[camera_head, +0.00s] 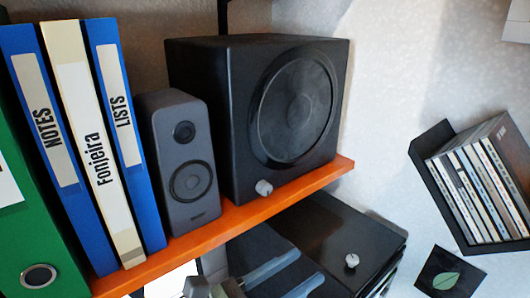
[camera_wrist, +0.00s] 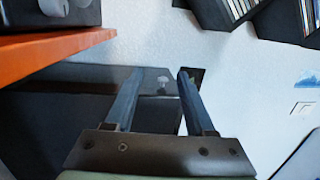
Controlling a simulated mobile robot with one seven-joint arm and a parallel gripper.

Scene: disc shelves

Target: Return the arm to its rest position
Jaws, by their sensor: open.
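My gripper (camera_head: 286,274) shows at the bottom of the head view, below the orange shelf. In the wrist view my gripper (camera_wrist: 157,98) has its two fingers apart with nothing held between them. Beyond the fingers is a black glossy box-like unit (camera_head: 318,232) with a small white knob-like piece (camera_head: 352,260) on top. That piece also shows between the fingers in the wrist view (camera_wrist: 163,83), apart from them. The rest of my arm is mostly hidden below the picture edge.
The orange shelf (camera_head: 254,218) holds a large black speaker (camera_head: 215,110), a small grey speaker (camera_head: 181,165) and several binders (camera_head: 95,140). In the wrist view the shelf edge (camera_wrist: 60,42) is at upper left. A disc rack (camera_head: 440,185) hangs on the right wall.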

